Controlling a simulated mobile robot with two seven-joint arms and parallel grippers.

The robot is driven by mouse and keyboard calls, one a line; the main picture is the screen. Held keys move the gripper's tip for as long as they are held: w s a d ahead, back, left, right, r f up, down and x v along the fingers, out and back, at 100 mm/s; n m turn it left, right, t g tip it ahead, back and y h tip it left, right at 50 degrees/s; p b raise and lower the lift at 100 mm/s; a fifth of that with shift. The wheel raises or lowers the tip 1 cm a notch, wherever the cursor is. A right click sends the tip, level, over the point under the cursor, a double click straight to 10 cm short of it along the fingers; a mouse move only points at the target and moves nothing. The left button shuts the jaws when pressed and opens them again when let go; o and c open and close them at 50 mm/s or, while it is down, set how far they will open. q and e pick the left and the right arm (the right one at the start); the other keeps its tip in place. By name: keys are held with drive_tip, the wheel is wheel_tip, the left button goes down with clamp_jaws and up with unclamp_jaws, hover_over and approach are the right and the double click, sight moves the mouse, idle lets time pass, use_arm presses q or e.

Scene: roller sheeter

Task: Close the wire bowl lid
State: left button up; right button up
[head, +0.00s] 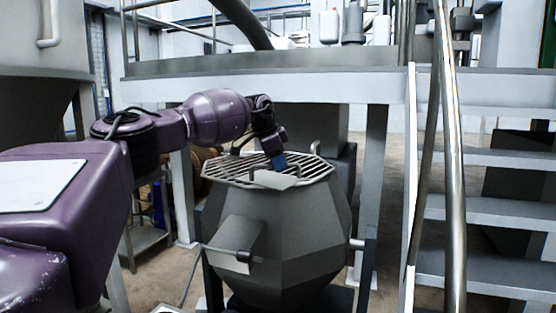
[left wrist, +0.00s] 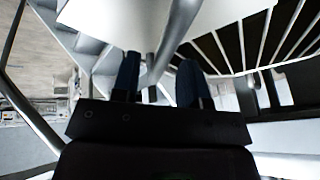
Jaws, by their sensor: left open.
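The grey faceted bowl (head: 285,240) stands in front of me in the head view. Its wire lid (head: 318,170) of parallel bars lies across the top opening, with a pale flat plate (head: 272,180) at its near edge. In the left wrist view the lid's bars (left wrist: 250,45) show at upper right and the plate (left wrist: 225,10) at the top. My left gripper (head: 278,163) is over the lid, pointing down; its open fingers also show in the left wrist view (left wrist: 160,80). A grey bar (left wrist: 173,45) runs between them; I cannot tell whether they touch it. My right gripper is out of view.
A grey platform (head: 270,85) on posts stands behind the bowl. Metal stairs (head: 490,210) with a handrail (head: 450,150) are at the right. A large vessel (head: 45,40) is at upper left, and a small metal stand (head: 145,240) is left of the bowl.

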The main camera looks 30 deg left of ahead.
sight(293, 177)
use_arm(q)
clamp_jaws()
drive_tip(key=w, duration=0.1)
drive_tip(key=w+d, duration=0.1)
drive_tip(key=w, duration=0.1)
drive_tip(key=shift+r+n+y, duration=0.2)
drive_tip(key=shift+n+y, duration=0.1)
drive_tip(key=shift+n, duration=0.1)
drive_tip(key=shift+w+d+n, duration=0.2)
drive_tip(key=shift+w+d, duration=0.05)
drive_tip(key=shift+w, duration=0.35)
drive_tip(key=shift+w+d+n, duration=0.2)
drive_tip(key=shift+w, duration=0.4)
unclamp_jaws()
drive_tip(key=shift+s, duration=0.1)
drive_tip(key=shift+f, duration=0.15)
